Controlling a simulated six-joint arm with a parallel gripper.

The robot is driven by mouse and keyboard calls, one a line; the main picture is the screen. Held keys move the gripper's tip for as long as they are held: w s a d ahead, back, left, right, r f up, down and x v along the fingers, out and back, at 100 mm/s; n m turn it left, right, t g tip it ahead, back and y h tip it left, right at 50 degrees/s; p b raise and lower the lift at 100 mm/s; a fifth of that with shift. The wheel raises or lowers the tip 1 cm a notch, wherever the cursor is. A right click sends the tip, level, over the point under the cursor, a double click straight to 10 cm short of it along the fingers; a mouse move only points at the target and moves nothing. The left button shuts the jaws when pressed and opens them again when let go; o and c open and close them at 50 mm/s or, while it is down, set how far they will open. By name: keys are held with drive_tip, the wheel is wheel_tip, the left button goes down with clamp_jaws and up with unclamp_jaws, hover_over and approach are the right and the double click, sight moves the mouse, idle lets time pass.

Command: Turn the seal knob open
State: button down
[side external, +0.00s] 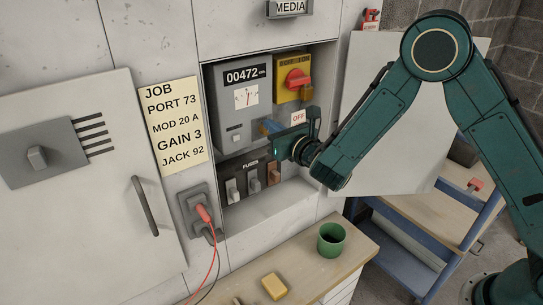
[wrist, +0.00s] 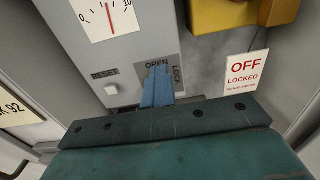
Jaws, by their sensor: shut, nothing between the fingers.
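My gripper (wrist: 157,72) has blue fingers, closed together with nothing between them. They point at a dark plate (wrist: 142,76) marked OPEN and LOCK on the grey meter box (side external: 236,100). In the side view my gripper (side external: 264,128) is at the lower right part of the meter box. I cannot tell whether the fingertips touch anything there.
A RESET button (wrist: 112,89) is left of the fingers. A white OFF LOCKED tag (wrist: 245,72) hangs to their right, below a yellow switch (side external: 292,79) with a red handle. Fuses (side external: 253,181) sit below. A green mug (side external: 331,240) and yellow block (side external: 274,286) are on the bench.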

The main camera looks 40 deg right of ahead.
drive_tip(key=shift+a+f, duration=0.2)
drive_tip(key=shift+a, duration=0.25)
drive_tip(key=shift+r, duration=0.2)
drive_tip(key=shift+r, duration=0.3)
drive_tip(key=shift+s, duration=0.1)
drive_tip(key=s, duration=0.5)
drive_tip(key=shift+s, duration=0.4)
idle(0.4)
